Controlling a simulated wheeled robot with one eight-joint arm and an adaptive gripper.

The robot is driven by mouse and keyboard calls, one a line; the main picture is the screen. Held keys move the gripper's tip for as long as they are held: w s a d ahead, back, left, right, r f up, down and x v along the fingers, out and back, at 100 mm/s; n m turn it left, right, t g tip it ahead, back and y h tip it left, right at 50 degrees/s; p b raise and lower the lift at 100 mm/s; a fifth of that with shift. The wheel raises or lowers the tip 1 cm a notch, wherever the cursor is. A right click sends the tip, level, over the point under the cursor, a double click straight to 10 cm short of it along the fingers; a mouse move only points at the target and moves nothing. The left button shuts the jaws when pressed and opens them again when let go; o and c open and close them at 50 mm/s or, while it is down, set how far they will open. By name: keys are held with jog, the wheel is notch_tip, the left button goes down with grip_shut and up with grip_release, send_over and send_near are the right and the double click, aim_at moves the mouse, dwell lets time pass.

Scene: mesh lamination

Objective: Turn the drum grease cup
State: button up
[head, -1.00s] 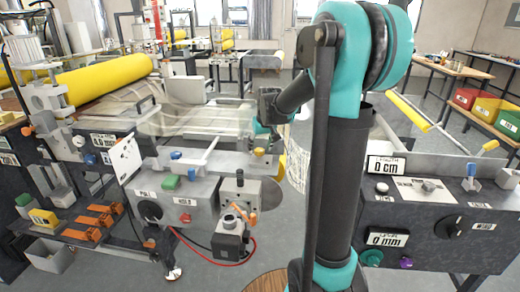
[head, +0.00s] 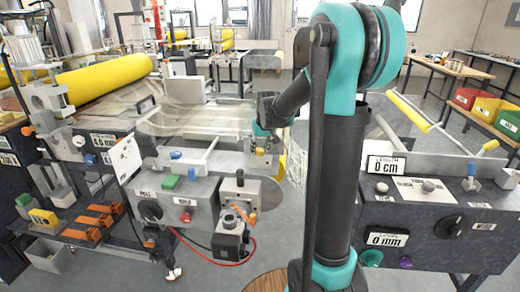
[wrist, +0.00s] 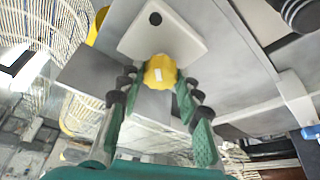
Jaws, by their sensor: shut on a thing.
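The drum grease cup is a small yellow knob with a pale rectangular mark on top. In the wrist view the cup (wrist: 160,70) sits between the fingertips, in front of a light grey block (wrist: 187,35). My gripper (wrist: 159,82) is shut on it, with a green-padded finger on each side. In the head view my gripper (head: 264,141) reaches down to the cup (head: 261,151) at the right end of the grey machine. The fingers partly hide the cup there.
A front panel (head: 178,207) with coloured buttons and knobs lies left of the cup. A small block with an orange lever (head: 247,214) stands below it. A yellow roll (head: 105,77) lies behind left. A second control panel (head: 430,225) stands at the right.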

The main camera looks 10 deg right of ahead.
jog(key=m+h, duration=0.1)
jog(key=m, duration=0.1)
jog(key=m+h, duration=0.1)
jog(key=m, duration=0.2)
jog(key=shift+a, duration=0.2)
jog(key=shift+m+g+h, duration=0.3)
jog(key=shift+m+h, duration=0.3)
jog(key=shift+m, duration=1.2)
jog(key=o, duration=1.2)
jog(key=shift+c, duration=0.2)
jog(key=shift+a, duration=0.1)
jog(key=v, duration=1.2)
jog(key=shift+w, duration=0.1)
